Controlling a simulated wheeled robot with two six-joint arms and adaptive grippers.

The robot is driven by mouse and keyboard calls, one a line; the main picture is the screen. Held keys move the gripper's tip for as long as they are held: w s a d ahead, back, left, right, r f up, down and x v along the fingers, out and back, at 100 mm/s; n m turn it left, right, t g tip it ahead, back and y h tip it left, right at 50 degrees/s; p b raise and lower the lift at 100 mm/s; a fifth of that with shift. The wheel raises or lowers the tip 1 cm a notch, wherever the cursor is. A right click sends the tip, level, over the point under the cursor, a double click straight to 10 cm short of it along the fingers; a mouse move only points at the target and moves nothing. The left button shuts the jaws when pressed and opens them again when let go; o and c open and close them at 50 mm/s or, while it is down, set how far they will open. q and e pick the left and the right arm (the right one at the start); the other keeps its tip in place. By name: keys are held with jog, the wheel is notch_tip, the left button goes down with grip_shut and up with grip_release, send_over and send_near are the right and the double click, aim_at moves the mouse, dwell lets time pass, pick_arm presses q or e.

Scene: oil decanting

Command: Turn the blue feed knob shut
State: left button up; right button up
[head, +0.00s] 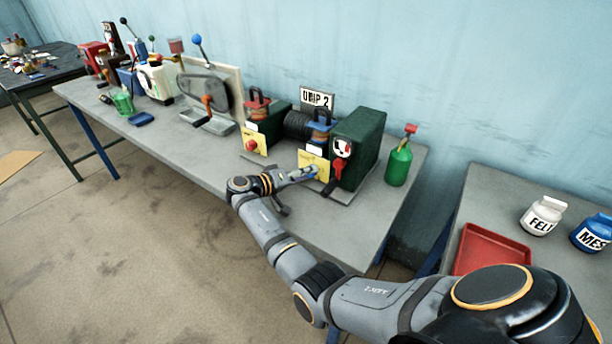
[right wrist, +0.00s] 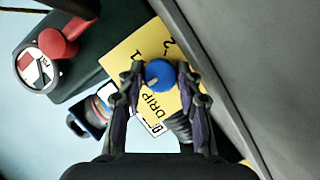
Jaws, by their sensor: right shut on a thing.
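The blue feed knob (right wrist: 160,72) sits on a yellow plate (right wrist: 128,50) marked "DRIP", "1" and "2" in the right wrist view. My right gripper (right wrist: 160,76) has a finger on each side of the knob and is shut on it. A small pale mark shows on the knob's lower left edge. In the head view my right gripper (head: 304,173) reaches the yellow plate (head: 315,160) on the front of the green pump unit, and mostly hides the knob. My left gripper is not in view.
A red-handled valve (head: 338,168) stands close right of the plate. A second yellow plate with a red knob (head: 251,145) is to the left. A green bottle (head: 398,165) stands right of the green housing (head: 361,140). The bench front (head: 300,220) is fairly clear.

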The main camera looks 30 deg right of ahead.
jog(key=shift+r+n, duration=0.1)
jog(key=shift+n, duration=0.2)
dwell(0.4)
jog(key=o, duration=1.2)
jog(key=shift+c, duration=0.2)
jog(key=shift+a, duration=0.3)
jog(key=v, duration=0.7)
jog(key=shift+a, duration=0.2)
